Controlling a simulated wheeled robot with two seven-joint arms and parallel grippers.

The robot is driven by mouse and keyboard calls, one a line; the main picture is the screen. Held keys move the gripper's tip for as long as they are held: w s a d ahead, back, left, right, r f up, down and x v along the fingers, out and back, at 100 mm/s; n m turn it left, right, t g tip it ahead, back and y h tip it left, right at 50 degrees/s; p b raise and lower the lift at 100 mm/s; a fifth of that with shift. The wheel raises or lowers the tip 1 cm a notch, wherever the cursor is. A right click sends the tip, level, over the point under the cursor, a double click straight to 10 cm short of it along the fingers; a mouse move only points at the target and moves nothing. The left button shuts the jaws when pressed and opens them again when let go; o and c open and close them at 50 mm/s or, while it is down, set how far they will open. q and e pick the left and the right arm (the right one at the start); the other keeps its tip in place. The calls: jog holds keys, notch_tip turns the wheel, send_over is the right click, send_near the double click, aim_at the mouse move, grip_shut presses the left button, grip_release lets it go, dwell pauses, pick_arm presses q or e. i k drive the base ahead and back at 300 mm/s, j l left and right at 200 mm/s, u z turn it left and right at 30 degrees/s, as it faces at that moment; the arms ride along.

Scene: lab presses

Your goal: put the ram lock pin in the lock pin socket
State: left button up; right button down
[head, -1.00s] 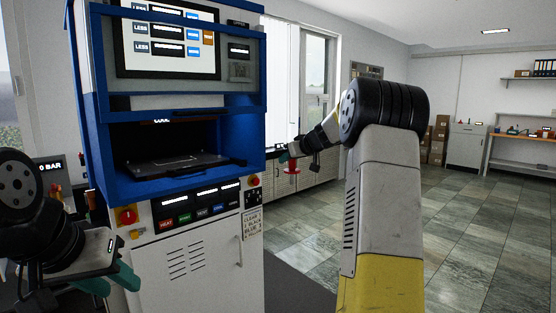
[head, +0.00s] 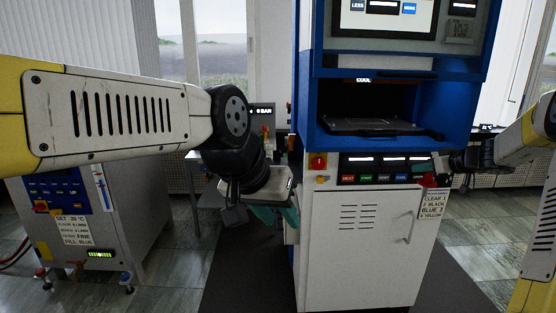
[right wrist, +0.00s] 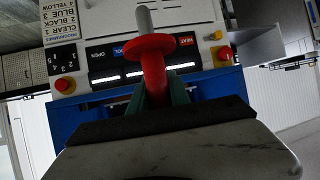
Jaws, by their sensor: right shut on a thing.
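The ram lock pin (right wrist: 153,65), red with a flange and a grey tip, stands between the green fingers of my right gripper (right wrist: 160,95) in the right wrist view. The gripper is shut on it. In the head view my right gripper (head: 440,167) is beside the right side of the blue and white press (head: 360,240), with a bit of the red pin (head: 427,181) showing. My left gripper (head: 280,215) hangs in front of the press's left edge; its fingers are partly hidden, so I cannot tell their opening. I cannot make out the lock pin socket.
The press has an open bay with a dark plate (head: 375,126) and a button row below. A grey control unit (head: 90,220) stands at the left. In the right wrist view a grey bracket (right wrist: 258,45) juts beside the press panel. Dark floor lies in front.

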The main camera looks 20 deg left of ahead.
aim_at(277, 159)
jog(key=u, duration=0.45)
jog(key=i+j+u, duration=0.1)
jog(key=u, duration=0.75)
jog(key=i+u, duration=0.1)
jog(key=u, duration=0.35)
jog(key=i+j, duration=0.1)
jog(key=i, duration=0.9)
jog(key=i+j+u, duration=0.1)
jog(key=i, duration=0.95)
jog(key=i+z, duration=0.1)
jog(key=z, duration=0.85)
jog(key=i+j+z, duration=0.15)
jog(key=z, duration=0.35)
jog(key=j+z, duration=0.1)
jog(key=z, duration=0.35)
